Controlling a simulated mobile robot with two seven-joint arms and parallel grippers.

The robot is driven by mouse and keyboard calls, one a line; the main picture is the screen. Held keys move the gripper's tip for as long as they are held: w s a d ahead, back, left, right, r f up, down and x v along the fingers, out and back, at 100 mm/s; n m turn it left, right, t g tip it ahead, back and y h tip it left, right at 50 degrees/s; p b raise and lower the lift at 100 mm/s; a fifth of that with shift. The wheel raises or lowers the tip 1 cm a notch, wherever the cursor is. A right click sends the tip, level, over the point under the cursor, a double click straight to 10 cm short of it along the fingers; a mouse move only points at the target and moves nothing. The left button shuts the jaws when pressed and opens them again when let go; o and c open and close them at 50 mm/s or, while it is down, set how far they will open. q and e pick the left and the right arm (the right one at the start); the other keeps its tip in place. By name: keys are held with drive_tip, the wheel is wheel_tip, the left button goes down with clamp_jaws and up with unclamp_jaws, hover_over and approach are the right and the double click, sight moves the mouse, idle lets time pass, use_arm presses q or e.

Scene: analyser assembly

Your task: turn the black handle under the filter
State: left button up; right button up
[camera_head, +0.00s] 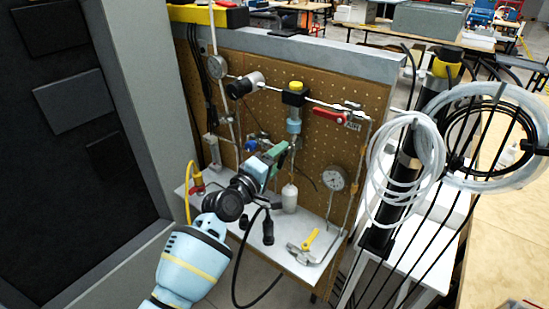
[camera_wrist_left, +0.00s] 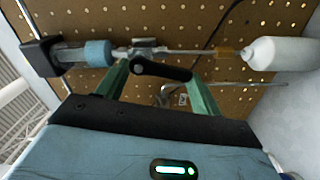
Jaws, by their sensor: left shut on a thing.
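The filter (camera_head: 294,124) has a light blue body under a black and yellow top and is mounted on the pegboard panel. In the left wrist view its blue part (camera_wrist_left: 98,53) lies at upper left. The black handle (camera_wrist_left: 162,69) sits on a small metal valve (camera_wrist_left: 148,47) in the line between the filter and a white bottle (camera_wrist_left: 280,53). My left gripper (camera_head: 281,148) reaches in just below the filter. In the wrist view its green fingers (camera_wrist_left: 160,76) are at the two ends of the handle, shut on it. In the head view they hide the handle. My right gripper is not in view.
A red-handled valve (camera_head: 330,116), a gauge (camera_head: 333,180) and metal tubing are on the pegboard (camera_head: 352,100). A yellow-handled tool (camera_head: 310,240) lies on the white shelf (camera_head: 275,240). Coiled white hoses (camera_head: 405,180) hang at the right. A dark cabinet (camera_head: 70,160) stands at left.

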use_arm(q)
drive_tip(key=shift+s+d+f+n, duration=0.1)
drive_tip(key=shift+d+n, duration=0.05)
drive_tip(key=shift+n, duration=0.5)
drive_tip(key=shift+s+d+f+n, duration=0.1)
drive_tip(key=shift+n, duration=0.55)
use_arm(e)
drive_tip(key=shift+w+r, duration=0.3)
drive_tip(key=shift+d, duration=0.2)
use_arm(q)
drive_tip(key=o, duration=1)
drive_tip(key=shift+s+a+r+p, duration=0.1)
drive_tip(key=shift+s+a+p, duration=0.3)
drive_tip(key=shift+s, duration=0.15)
drive_tip(key=v, duration=0.6)
drive_tip(key=shift+s+p, duration=0.2)
drive_tip(key=shift+p, duration=0.1)
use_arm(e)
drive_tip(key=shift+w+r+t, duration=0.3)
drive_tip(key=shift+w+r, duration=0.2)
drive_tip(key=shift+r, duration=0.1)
